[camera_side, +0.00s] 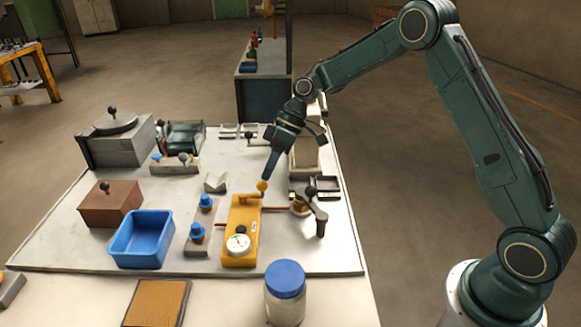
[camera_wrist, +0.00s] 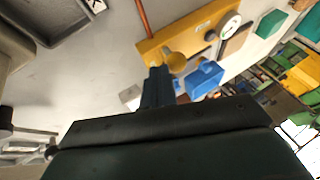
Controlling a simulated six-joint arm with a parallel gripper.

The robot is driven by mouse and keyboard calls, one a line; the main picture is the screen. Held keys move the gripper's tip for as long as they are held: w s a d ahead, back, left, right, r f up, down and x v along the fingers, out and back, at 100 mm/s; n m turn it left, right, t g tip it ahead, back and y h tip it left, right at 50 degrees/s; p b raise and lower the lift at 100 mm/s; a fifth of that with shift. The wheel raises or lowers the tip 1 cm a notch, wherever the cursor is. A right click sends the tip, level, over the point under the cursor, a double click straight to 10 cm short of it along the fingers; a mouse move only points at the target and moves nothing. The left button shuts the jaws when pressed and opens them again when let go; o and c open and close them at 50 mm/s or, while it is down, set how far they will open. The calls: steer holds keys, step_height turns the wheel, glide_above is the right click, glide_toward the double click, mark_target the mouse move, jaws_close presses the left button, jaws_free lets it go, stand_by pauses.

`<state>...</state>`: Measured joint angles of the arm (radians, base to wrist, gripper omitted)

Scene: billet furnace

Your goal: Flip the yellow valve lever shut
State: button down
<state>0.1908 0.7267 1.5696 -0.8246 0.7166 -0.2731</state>
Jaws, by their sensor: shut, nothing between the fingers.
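The yellow valve block (camera_side: 242,225) stands on the table with a round white gauge (camera_side: 238,244) at its near end. Its yellow lever, with a ball knob (camera_side: 262,186), is at the far end of the block. My gripper (camera_side: 266,177) is shut and empty, its blue fingers pointing down right at the knob. In the wrist view the fingertips (camera_wrist: 158,72) are beside the yellow knob (camera_wrist: 176,62), and they look very close to it or touching. I cannot tell which. The lever's arm is partly hidden behind the knob there.
A grey block with blue knobs (camera_side: 197,233) and a blue bin (camera_side: 142,238) stand left of the valve. A dark-handled fitting (camera_side: 318,215) is close on the right, joined by a copper pipe (camera_side: 275,209). A blue-lidded jar (camera_side: 285,293) stands in front.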

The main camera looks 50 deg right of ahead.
mark_target(267, 185)
steer(key=shift+s+a+m+t, duration=0.2)
steer(key=shift+s+m+t, duration=0.15)
steer(key=shift+m, duration=0.35)
stand_by(0.4)
steer(key=m, duration=0.1)
steer(key=s+a+m+t, duration=0.1)
steer(key=s+m+t+h, duration=0.1)
steer(key=shift+s+a+m, duration=0.2)
steer(key=shift+a+m, duration=0.05)
steer(key=shift+m, duration=0.15)
steer(key=a+m+t+h, duration=0.1)
steer(key=a+m+h, duration=0.1)
steer(key=m, duration=0.2)
steer(key=s+a+m+t+h, duration=0.1)
steer(key=a+m+h, duration=0.1)
steer(key=m, duration=0.2)
steer(key=s+a+m+t+h, duration=0.1)
steer(key=a+m+h, duration=0.1)
steer(key=a+m, duration=0.1)
steer(key=shift+a+m, duration=0.1)
steer(key=shift+m, duration=0.3)
steer(key=shift+w+a, duration=0.1)
steer(key=shift+a, duration=0.3)
steer(key=shift+r, duration=0.15)
